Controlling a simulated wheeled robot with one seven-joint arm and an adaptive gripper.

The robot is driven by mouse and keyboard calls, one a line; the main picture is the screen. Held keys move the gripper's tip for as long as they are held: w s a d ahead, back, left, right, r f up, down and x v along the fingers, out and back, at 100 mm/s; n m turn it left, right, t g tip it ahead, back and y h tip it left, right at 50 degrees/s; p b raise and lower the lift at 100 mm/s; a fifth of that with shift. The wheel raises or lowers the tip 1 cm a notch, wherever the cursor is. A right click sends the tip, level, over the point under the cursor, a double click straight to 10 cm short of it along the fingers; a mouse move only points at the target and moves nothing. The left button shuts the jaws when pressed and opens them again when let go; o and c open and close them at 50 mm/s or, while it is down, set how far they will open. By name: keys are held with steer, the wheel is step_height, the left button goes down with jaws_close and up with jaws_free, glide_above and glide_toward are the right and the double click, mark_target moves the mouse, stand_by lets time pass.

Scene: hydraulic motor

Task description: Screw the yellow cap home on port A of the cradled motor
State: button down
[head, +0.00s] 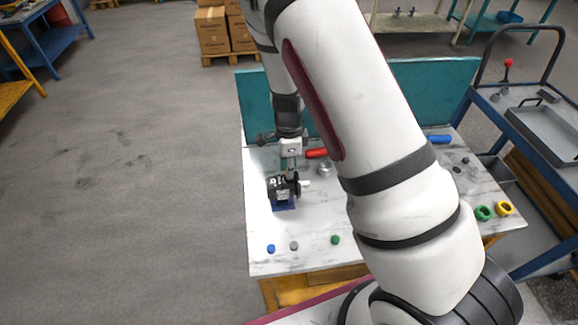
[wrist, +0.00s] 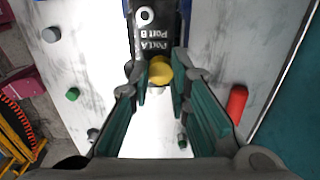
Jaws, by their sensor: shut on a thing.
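The dark motor (head: 280,189) sits in a blue cradle (head: 283,205) on the marble-look table. In the wrist view the motor (wrist: 153,20) shows upside-down labels for Port A and Port B, with a pale ring-shaped opening (wrist: 145,15) on the Port B side. The yellow cap (wrist: 159,70) is beside the Port A label, between my fingertips. My gripper (wrist: 162,88) is shut on the cap, with a finger on each side. In the head view my gripper (head: 290,165) points down over the motor. The cap's thread and seating on the port are hidden.
A red cylinder (head: 316,153) and a silver part (head: 324,169) lie near the motor. Blue (head: 271,248), grey (head: 294,245) and green (head: 335,239) caps lie at the front. Green (head: 484,212) and yellow (head: 504,208) rings lie right. A teal panel (head: 430,85) stands behind.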

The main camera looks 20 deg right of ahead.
steer(key=shift+f, duration=0.3)
steer(key=shift+m, duration=1)
steer(key=c, duration=1.7)
jaws_free()
steer(key=shift+r, duration=0.1)
steer(key=shift+r, duration=0.5)
